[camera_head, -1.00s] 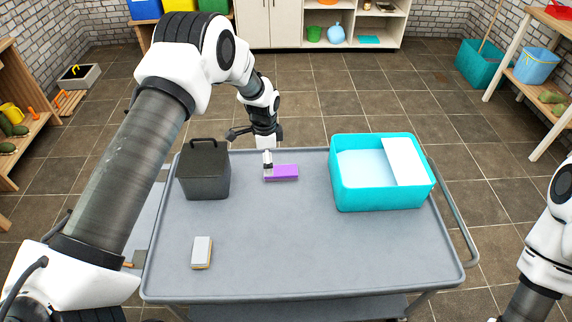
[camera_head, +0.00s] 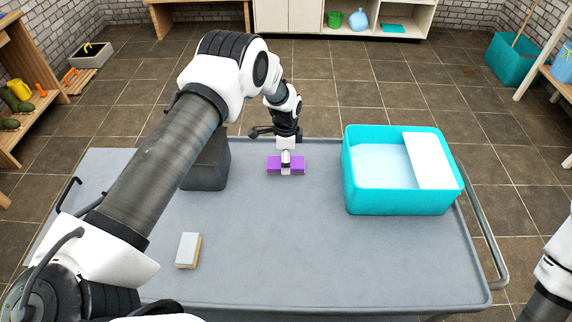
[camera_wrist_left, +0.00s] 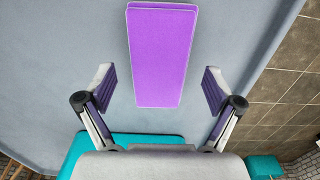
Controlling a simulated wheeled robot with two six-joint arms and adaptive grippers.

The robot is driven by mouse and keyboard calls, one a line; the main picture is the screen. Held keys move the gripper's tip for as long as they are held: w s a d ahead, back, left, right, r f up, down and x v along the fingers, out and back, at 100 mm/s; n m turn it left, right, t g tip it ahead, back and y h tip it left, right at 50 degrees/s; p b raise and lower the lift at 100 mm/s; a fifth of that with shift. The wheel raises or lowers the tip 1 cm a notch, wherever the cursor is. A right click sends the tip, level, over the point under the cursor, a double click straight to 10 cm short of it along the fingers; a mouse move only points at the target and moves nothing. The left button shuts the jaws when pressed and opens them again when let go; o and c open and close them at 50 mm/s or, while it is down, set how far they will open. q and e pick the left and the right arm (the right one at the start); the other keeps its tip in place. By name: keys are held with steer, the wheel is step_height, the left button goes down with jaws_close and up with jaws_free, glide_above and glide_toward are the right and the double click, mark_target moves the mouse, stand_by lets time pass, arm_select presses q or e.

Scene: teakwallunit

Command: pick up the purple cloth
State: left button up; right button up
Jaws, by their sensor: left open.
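The purple cloth (camera_head: 272,164) is a flat folded rectangle lying on the grey cart top near its far edge. In the left wrist view the cloth (camera_wrist_left: 160,55) lies ahead of and between the two fingers. My left gripper (camera_head: 286,166) is over the middle of the cloth in the head view and hides part of it. In the left wrist view the left gripper (camera_wrist_left: 159,90) is open with nothing between its fingertips; I cannot tell its exact height above the cloth. My right gripper is out of view; only part of the right arm shows at the right edge.
A teal basin (camera_head: 400,200) with a white board over its right side stands right of the cloth. A dark grey box (camera_head: 207,165) stands left, partly behind my left arm. A grey-and-yellow sponge (camera_head: 188,250) lies front left. The middle of the cart top (camera_head: 290,240) is clear.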

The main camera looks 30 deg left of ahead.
arm_select(q)
steer(key=shift+f, duration=0.55)
steer(key=shift+r, duration=0.1)
steer(key=c, duration=1.1)
steer(key=shift+c, duration=0.2)
